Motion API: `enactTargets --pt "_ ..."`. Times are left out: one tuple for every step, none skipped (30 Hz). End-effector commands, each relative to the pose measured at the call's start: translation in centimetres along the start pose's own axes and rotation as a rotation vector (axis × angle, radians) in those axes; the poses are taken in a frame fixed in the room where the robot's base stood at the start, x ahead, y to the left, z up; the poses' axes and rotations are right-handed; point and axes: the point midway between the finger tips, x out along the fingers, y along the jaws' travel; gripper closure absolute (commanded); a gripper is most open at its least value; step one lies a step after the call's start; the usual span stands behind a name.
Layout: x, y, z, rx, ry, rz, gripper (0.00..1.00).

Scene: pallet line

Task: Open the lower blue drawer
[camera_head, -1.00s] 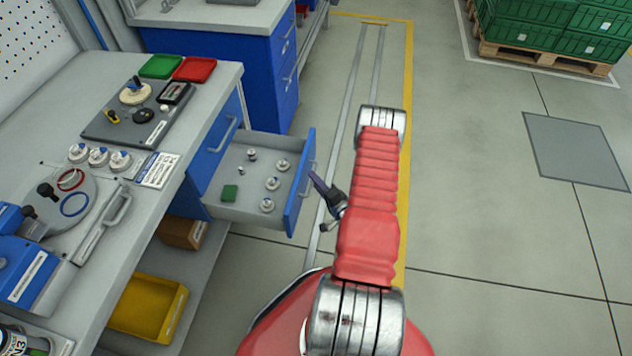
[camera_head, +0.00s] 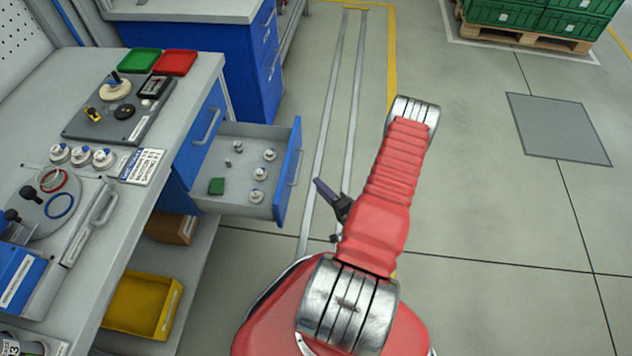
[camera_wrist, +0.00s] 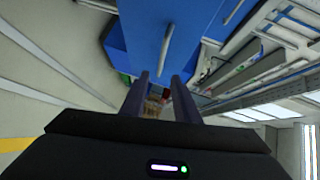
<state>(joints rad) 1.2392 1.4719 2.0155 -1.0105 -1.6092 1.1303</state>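The lower blue drawer (camera_head: 288,172) stands pulled out from under the workbench in the head view. Its grey tray holds several small knob-like parts and a green block. The handle is on its outer front. My gripper (camera_head: 320,184) is to the right of this front, apart from the handle. In the wrist view, the two dark fingers of my gripper (camera_wrist: 163,82) are spread with nothing between them. A blue front with a handle (camera_wrist: 168,46) shows beyond the fingertips. The upper blue drawer (camera_head: 201,138) is shut.
The workbench (camera_head: 190,85) carries trays, knobs and fixtures. A yellow bin (camera_head: 143,305) and a cardboard box (camera_head: 170,228) sit on the shelf below. A second blue cabinet (camera_head: 245,70) stands behind. The floor to the right is clear up to green crates (camera_head: 540,15).

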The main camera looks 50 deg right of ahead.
Motion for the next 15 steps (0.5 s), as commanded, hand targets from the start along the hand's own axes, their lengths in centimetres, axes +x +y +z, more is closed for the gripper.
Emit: enactTargets --pt "-0.6 0.1 -0.1 0.001 0.003 0.002 0.72" --pt "-0.9 0.1 -0.1 0.001 0.003 0.002 0.72" --pt "-1.3 0.1 -0.1 0.001 0.002 0.002 0.72" --pt "-1.6 0.1 -0.1 0.001 0.002 0.002 0.72" --pt "-1.8 0.1 -0.1 0.001 0.002 0.002 0.72" --pt "-2.1 0.1 -0.1 0.001 0.002 0.002 0.72" --pt "-2.2 0.1 0.0 0.0 0.001 0.001 0.72" --pt "-2.3 0.1 0.0 0.0 0.0 0.001 0.72" --pt "-2.5 0.1 0.0 -0.001 0.0 0.001 0.72" --pt "-2.5 0.1 0.0 -0.001 0.0 0.001 0.72" --pt "-2.6 0.1 0.0 -0.001 0.0 0.001 0.72" --pt "-2.6 0.1 0.0 -0.001 0.0 0.001 0.72" --pt "-2.6 0.1 0.0 -0.001 0.0 0.001 0.72" --pt "-2.6 0.1 0.0 -0.001 0.0 0.001 0.72" --pt "-2.6 0.1 0.0 -0.001 0.0 0.001 0.72"
